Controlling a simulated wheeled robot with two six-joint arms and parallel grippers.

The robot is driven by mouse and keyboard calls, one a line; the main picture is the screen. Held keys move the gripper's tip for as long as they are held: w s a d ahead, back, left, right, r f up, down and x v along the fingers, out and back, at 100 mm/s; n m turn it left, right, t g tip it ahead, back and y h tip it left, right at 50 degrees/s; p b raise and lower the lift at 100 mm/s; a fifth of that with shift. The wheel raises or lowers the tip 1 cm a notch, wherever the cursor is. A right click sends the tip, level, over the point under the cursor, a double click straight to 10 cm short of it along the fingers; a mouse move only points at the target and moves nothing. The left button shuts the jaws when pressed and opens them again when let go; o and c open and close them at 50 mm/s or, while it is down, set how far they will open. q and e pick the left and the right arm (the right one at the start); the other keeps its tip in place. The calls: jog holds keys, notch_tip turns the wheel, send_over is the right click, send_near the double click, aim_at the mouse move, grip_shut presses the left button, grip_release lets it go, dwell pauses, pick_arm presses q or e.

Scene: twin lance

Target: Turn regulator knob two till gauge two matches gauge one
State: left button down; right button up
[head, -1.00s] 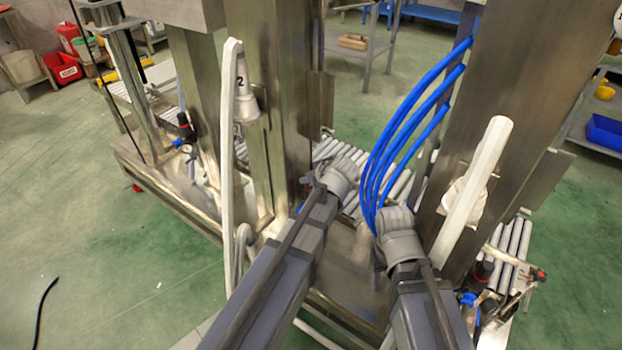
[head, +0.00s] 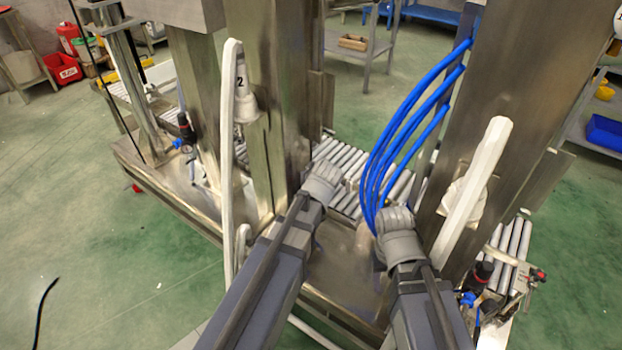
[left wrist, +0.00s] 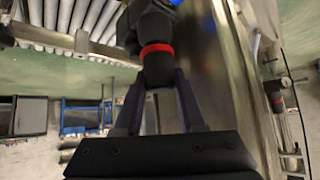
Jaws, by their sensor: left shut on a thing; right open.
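In the left wrist view my left gripper (left wrist: 160,82) is shut on a black regulator knob (left wrist: 157,68) with a red ring. Its number does not show. A second black-and-red regulator (left wrist: 275,100) stands at the right there, beside a small round gauge (left wrist: 286,81) too small to read. In the head view a regulator (head: 185,127) with a small gauge (head: 187,149) is on the left machine base. Another black-and-red regulator (head: 483,272) is at the lower right. My right gripper (head: 392,232) is open beside the blue hoses; its fingers are mostly hidden.
Blue hoses (head: 400,130) curve down close to my right gripper. Steel columns (head: 270,110) and a white lance (head: 229,160) near a "2" label stand around my arms. A roller conveyor (head: 352,162) runs behind.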

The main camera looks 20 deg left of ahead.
pick_arm(q)
jog(key=shift+m+t+h, duration=0.5)
jog(key=shift+m+h, duration=1.1)
jog(key=shift+m, duration=0.7)
jog(key=c, duration=0.8)
grip_release()
jog(key=shift+o, duration=0.2)
jog(key=p+v, duration=0.5)
jog(key=v, duration=0.2)
jog(key=shift+s+r, duration=0.25)
jog(key=shift+s, duration=0.1)
